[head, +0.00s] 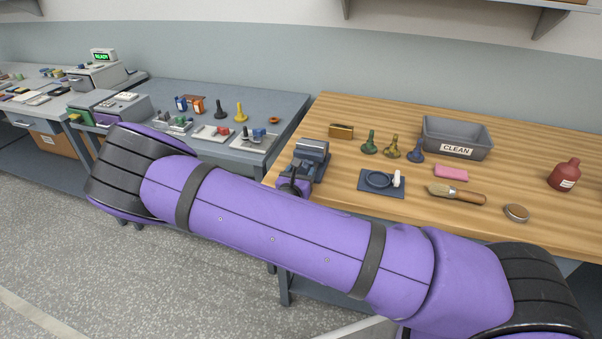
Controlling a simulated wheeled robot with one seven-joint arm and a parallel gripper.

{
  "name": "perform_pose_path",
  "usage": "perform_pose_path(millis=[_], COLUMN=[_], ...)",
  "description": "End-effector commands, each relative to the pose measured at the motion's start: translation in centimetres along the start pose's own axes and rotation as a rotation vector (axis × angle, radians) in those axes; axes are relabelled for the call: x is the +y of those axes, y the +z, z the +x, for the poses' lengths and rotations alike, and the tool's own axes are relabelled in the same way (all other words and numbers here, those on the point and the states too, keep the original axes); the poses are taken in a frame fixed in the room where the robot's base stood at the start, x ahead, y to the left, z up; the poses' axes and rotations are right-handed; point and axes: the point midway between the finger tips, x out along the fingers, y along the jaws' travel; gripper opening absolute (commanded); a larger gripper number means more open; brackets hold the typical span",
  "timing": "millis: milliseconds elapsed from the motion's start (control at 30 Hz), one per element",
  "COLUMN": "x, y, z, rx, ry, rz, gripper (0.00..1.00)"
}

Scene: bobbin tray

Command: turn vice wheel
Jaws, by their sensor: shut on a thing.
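The grey-blue vice (310,158) stands at the left end of the wooden bench. Its dark wheel (290,185) shows only in part at the front of the vice, just above my purple arm. My gripper (296,182) is at the wheel and shut on it. Most of the gripper is hidden behind my arm, so the fingertips and the exact grip on the rim do not show clearly.
Right of the vice is a dark blue tray (398,192) with a ring and a white piece.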

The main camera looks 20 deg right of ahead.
Motion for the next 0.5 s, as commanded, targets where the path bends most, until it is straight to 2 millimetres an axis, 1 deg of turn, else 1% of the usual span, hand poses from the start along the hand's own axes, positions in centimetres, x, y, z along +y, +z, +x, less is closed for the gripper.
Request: perform_pose_path(millis=[267, 500], x=[-0.03, -0.10], y=[-0.01, 0.00], z=[0.00, 0.02], rx=[0.001, 0.000], ry=[-0.001, -0.001], rz=[-0.057, -0.216], gripper=[0.37, 0.37])
